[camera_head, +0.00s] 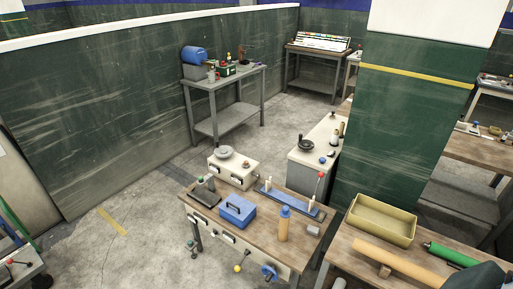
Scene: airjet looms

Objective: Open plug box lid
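A blue box (237,212) with a dark handle on top sits on the wooden workbench (262,237) in the lower middle of the head view. It looks like the plug box, though no label can be read. Its top looks closed, and nothing touches it that I can see. Neither of my grippers can be made out in this view.
A tan tray (381,220) lies on a bench to the right. Concrete floor (130,215) is open at left.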

